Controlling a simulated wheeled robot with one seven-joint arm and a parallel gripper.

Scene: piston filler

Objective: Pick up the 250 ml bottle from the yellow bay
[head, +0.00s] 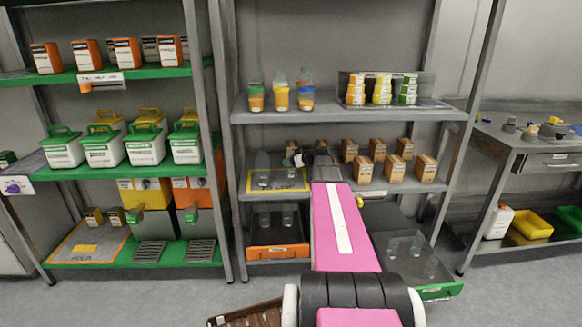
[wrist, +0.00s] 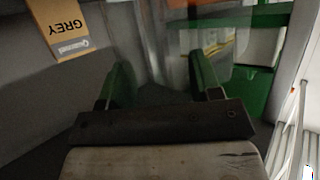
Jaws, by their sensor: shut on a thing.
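The yellow bay (head: 254,186) is a yellow-edged area on the middle shelf of the centre rack in the head view. A clear bottle (head: 262,163) stands in its left part. My gripper (head: 298,158) is at the bay's right end, partly hidden by my pink arm. In the wrist view my gripper (wrist: 160,88) has its two green fingers apart, shut on a faint see-through thing between them. It looks like a clear bottle, but its outline is blurred and its size cannot be read.
Brown cartons (head: 366,168) stand right of my arm on the same shelf; a carton marked GREY (wrist: 62,28) shows in the wrist view. Filled bottles (head: 280,99) stand on the shelf above. An orange-fronted tray (head: 278,252) is below. A rack post (head: 230,150) stands left of the bay.

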